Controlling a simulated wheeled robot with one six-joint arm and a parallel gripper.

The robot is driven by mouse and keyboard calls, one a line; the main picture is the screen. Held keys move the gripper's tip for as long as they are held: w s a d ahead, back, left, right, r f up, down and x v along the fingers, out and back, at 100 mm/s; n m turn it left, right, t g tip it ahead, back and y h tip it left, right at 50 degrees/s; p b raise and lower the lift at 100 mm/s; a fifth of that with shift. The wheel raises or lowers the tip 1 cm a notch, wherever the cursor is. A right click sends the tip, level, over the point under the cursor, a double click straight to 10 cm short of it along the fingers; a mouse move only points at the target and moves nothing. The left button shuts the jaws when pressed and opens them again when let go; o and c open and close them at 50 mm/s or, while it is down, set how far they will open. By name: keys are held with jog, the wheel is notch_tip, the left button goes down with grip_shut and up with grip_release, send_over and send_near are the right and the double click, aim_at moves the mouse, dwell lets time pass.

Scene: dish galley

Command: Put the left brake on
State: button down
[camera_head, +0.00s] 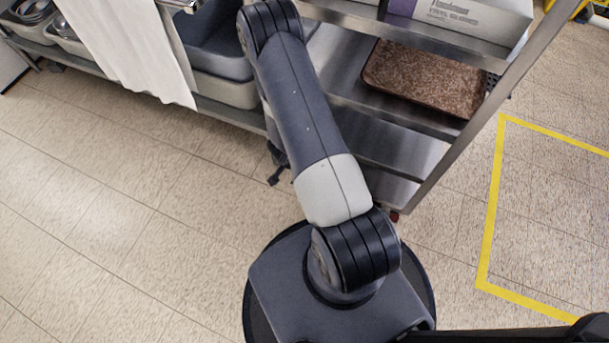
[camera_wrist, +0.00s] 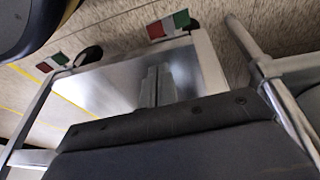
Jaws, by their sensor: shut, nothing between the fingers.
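The steel rack cart (camera_head: 400,155) stands behind and right of my arm in the head view. A dark caster part (camera_head: 277,165) shows at its left foot, beside my arm, and a small red spot (camera_head: 394,216) at its right foot. In the wrist view, two red, white and green tabs (camera_wrist: 168,24) (camera_wrist: 52,62) sit at the cart's lower corners. I cannot tell either brake's state. My gripper (camera_wrist: 157,72) is shut and empty in front of the steel panel, nearer the upper-right tab and apart from it in the picture. My arm hides it in the head view.
A brown tray (camera_head: 425,80) and a box (camera_head: 460,18) rest on the cart's shelves. A counter with grey tubs (camera_head: 225,90) and a hanging white cloth (camera_head: 130,45) stands at left. Yellow floor tape (camera_head: 492,205) lies right. The floor at left is clear.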

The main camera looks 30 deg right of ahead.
jog(key=b+x, duration=0.2)
jog(key=x, duration=0.2)
jog(key=b+x, duration=0.1)
jog(key=x, duration=0.2)
jog(key=b+x, duration=0.2)
jog(key=x, duration=0.2)
jog(key=shift+s+f+b, duration=0.25)
jog(key=shift+f+b, duration=0.1)
jog(key=shift+s+d+f+b, duration=0.1)
jog(key=shift+s+f+b, duration=0.1)
jog(key=shift+f+b, duration=0.45)
jog(key=shift+f, duration=0.15)
jog(key=shift+s+d+f+p, duration=0.35)
jog(key=shift+s+p, duration=0.1)
jog(key=shift+s, duration=0.05)
jog(key=shift+s+d+f, duration=0.35)
jog(key=shift+s+f, duration=0.05)
jog(key=shift+f, duration=0.2)
jog(key=s+r+p, duration=0.2)
jog(key=r, duration=0.4)
jog(key=s+r+p, duration=0.3)
jog(key=r, duration=0.3)
jog(key=shift+s+d+r, duration=0.3)
jog(key=shift+d+r, duration=0.05)
